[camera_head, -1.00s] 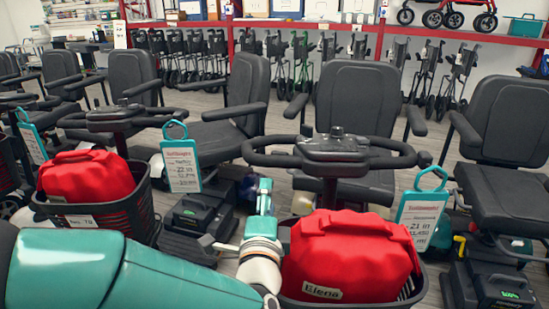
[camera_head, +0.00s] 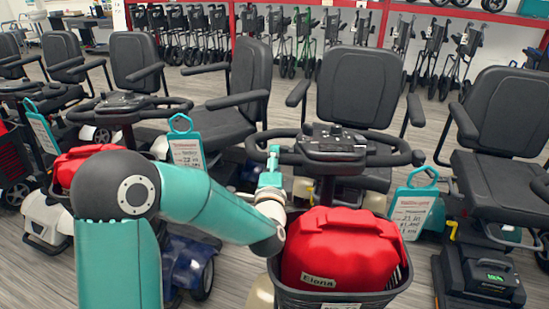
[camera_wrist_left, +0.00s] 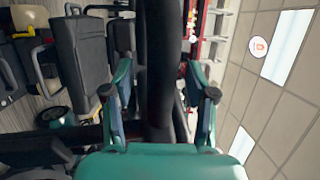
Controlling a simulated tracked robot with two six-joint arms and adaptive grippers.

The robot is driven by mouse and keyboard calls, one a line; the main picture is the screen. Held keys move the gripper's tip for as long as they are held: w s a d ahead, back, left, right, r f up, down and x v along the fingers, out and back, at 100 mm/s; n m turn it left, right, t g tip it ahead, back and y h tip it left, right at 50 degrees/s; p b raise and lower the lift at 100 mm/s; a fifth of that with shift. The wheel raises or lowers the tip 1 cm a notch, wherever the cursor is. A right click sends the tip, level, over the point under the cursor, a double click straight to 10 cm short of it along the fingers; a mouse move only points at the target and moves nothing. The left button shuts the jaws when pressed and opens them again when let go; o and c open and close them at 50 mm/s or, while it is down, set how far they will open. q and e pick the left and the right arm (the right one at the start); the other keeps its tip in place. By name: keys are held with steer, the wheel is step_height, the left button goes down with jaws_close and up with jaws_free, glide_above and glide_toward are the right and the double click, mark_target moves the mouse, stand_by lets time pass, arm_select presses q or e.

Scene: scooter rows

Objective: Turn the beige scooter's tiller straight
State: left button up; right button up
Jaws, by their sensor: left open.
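The scooter with beige body parts (camera_head: 375,201) stands in front of me, with a black tiller (camera_head: 335,142) and a looped handlebar. Whether the tiller is turned is hard to judge. My left gripper (camera_head: 271,168) is at the left end of that handlebar. In the left wrist view my left gripper (camera_wrist_left: 160,78) has its two teal fingers apart, with a dark bar (camera_wrist_left: 163,50), apparently the handlebar, running between them. Contact cannot be told. My right gripper is not in view.
A red bag (camera_head: 340,250) labelled with a name fills the front basket (camera_head: 335,297). A teal price tag (camera_head: 412,215) hangs to its right. Another scooter's tiller (camera_head: 125,107) and tag (camera_head: 185,150) stand at left. Black seats (camera_head: 357,85) crowd behind; folded walkers line the back.

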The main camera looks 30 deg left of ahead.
arm_select(q)
steer(key=shift+w+a, duration=0.3)
steer(key=shift+w, duration=0.25)
jaws_close()
